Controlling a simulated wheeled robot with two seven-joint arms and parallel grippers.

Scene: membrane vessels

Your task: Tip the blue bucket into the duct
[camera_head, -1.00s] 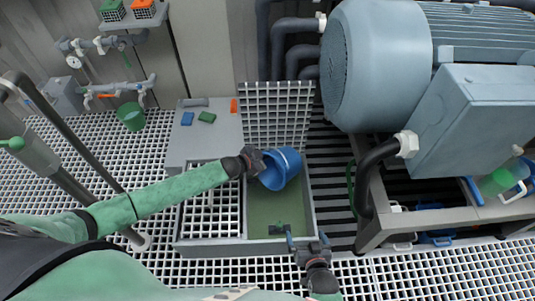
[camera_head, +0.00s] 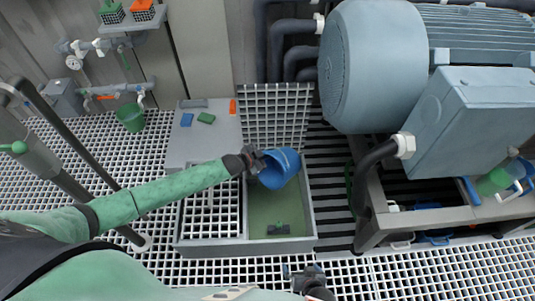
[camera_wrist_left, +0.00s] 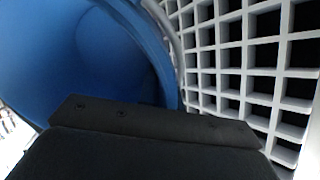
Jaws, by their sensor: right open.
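The blue bucket (camera_head: 282,170) hangs tilted over the open duct (camera_head: 262,212), whose bottom looks green. My left gripper (camera_head: 256,162) is at the bucket's left side and appears shut on it; its fingertips are hard to make out. In the left wrist view, the bucket's blue wall (camera_wrist_left: 90,50) fills the upper left, close to the dark gripper body. A small dark and green item (camera_head: 278,229) lies in the near part of the duct. My right gripper (camera_head: 300,270) is open and empty, just outside the duct's near edge.
A raised white grating (camera_head: 275,115) stands behind the duct, and another grating (camera_head: 208,215) covers its left part. A large grey-blue motor (camera_head: 385,65) and its frame stand to the right. A green bucket (camera_head: 131,116) is at the back left.

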